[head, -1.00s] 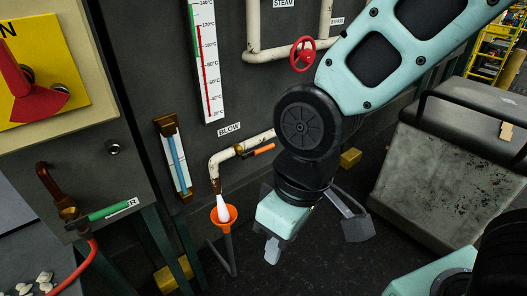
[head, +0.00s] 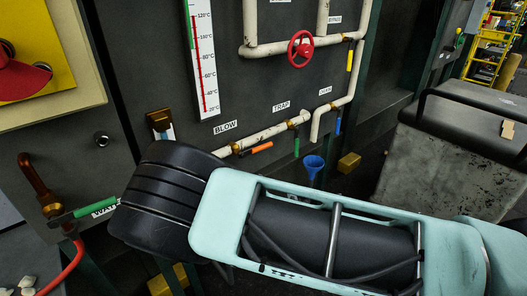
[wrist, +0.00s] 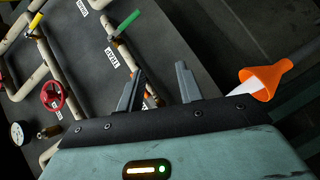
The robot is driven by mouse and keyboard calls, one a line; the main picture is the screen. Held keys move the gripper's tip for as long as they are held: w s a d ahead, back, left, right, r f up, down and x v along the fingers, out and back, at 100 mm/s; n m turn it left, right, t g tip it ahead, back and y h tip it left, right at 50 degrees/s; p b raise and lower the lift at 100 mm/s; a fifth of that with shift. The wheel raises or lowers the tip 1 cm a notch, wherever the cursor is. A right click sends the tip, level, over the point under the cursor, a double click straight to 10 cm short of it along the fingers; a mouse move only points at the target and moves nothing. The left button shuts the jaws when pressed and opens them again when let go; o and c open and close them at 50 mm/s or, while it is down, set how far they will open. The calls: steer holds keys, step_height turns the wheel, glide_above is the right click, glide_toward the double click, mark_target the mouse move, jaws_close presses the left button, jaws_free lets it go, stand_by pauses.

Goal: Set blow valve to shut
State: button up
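The blow valve's orange handle (head: 262,147) lies roughly along its cream pipe, beside the brass valve body (head: 236,148) and below the BLOW label (head: 225,127). My arm hides the pipe's lower end in the head view.
The trap valve's green handle (head: 296,147) hangs down to the right, with a blue handle (head: 338,122) and a blue funnel (head: 313,165) nearby. A red handwheel (head: 300,49) is above. A green-handled water valve (head: 80,212) is at left. A grey cabinet (head: 455,150) stands at right.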

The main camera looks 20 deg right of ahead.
mark_target(264, 147)
steer(key=w+r+n+t+y, duration=0.1)
steer(key=w+r+n, duration=0.1)
steer(key=w, duration=0.4)
steer(key=w+r+n+t+y+p, duration=0.1)
steer(key=w+r+n+t, duration=0.1)
steer(key=w, duration=0.4)
steer(key=w+a+r+n+t+y, duration=0.1)
steer(key=w+r+n+t, duration=0.1)
steer(key=w, duration=0.4)
steer(key=shift+w+r+y+p, duration=0.15)
steer(key=shift+r+y+p, duration=0.2)
steer(key=shift+r, duration=0.3)
jaws_close()
